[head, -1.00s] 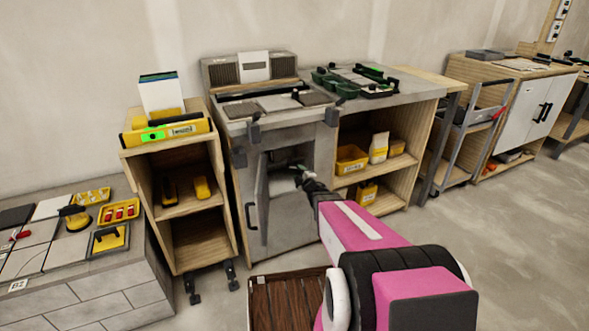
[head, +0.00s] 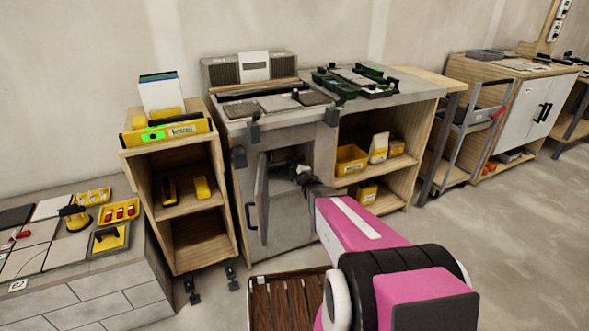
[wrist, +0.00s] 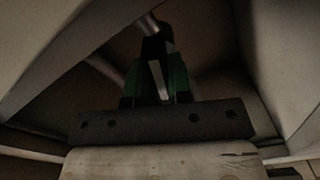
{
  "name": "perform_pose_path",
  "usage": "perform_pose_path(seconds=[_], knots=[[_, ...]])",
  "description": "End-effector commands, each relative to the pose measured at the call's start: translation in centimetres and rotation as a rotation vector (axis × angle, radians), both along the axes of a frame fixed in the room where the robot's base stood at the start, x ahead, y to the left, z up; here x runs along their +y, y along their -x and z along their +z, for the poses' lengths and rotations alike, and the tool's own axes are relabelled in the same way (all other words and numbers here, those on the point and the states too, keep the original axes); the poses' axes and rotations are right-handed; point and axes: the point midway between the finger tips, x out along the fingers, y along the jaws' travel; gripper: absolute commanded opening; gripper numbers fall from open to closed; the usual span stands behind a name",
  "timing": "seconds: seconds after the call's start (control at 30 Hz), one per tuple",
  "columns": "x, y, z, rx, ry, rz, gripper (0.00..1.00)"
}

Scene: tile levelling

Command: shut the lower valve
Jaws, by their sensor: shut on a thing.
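My gripper (wrist: 157,82) reaches through the open door (head: 262,203) of the grey cabinet under the worktop. In the wrist view its green-sided fingers are shut on a narrow pale grey piece (wrist: 158,82), which looks like a valve lever. A metal pipe (wrist: 147,24) runs just beyond the fingertips. The valve body is hidden by the fingers and shadow. In the head view the gripper (head: 302,172) is small inside the dark opening, and its fingers cannot be made out. I cannot see a second valve to compare heights.
The cabinet's walls stand close on both sides of my gripper. The open door is left of my arm. Shelves with yellow boxes (head: 351,158) are right of the opening. A brown slatted platform (head: 287,302) lies on the floor in front.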

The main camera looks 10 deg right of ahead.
Motion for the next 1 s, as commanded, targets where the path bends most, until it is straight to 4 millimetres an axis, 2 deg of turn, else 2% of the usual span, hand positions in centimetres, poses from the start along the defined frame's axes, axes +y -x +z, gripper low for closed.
perform_pose_path(seconds=[0.37,1.0], knots=[[0.03,0.00,-0.03,0.036,-0.131,0.001,0.00],[0.06,0.00,-0.07,0.187,-0.697,0.001,0.00]])
